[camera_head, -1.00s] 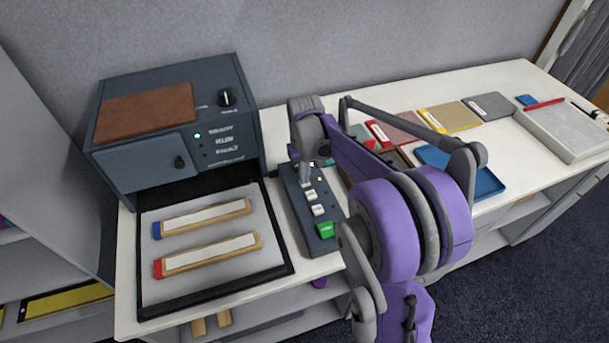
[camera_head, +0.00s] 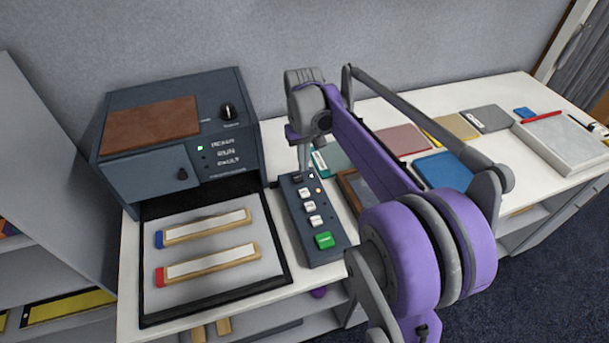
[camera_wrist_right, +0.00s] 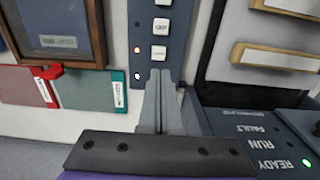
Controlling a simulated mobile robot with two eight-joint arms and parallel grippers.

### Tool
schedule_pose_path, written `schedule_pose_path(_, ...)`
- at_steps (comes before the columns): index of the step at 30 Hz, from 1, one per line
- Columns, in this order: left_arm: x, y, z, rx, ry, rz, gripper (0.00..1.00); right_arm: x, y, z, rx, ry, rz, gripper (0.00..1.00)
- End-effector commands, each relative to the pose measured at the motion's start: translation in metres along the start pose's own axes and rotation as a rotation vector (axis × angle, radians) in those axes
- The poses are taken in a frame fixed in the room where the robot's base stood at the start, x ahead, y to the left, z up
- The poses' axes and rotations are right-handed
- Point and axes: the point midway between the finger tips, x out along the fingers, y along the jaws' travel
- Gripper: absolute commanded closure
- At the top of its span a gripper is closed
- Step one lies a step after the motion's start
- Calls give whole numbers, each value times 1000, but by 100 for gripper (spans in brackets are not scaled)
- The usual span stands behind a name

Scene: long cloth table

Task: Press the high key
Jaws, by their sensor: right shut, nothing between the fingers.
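The dark key panel (camera_head: 333,258) stands beside the tray, with a green key (camera_head: 323,240) at its near end and a row of white keys (camera_head: 308,206) behind it. The key labels are too small to read surely. My right gripper (camera_head: 303,171) is shut and empty, fingers pointing down at the panel's far end. In the right wrist view, its fingertips (camera_wrist_right: 160,75) lie just past a white key (camera_wrist_right: 158,53) and hide the panel's end. Whether they touch a key I cannot tell. An orange lamp (camera_wrist_right: 137,50) is lit beside that white key. My left gripper is not in view.
A dark machine (camera_head: 240,115) with a lit green lamp stands at the back left. Before it, a black-rimmed tray (camera_head: 150,318) holds two wooden-edged strips. My right arm covers part of the table.

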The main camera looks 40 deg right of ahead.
Motion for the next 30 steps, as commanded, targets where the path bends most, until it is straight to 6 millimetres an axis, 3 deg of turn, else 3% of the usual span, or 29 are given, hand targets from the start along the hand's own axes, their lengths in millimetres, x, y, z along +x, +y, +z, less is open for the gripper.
schedule_pose_path(3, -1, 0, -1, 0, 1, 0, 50, -17, 0, 0, 0, 0, 0, 100)
schedule_pose_path(8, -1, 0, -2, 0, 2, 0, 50, -26, 0, 0, 1, 1, 0, 100)
schedule_pose_path(30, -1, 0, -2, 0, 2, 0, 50, -27, 0, 0, 0, 1, 0, 100)
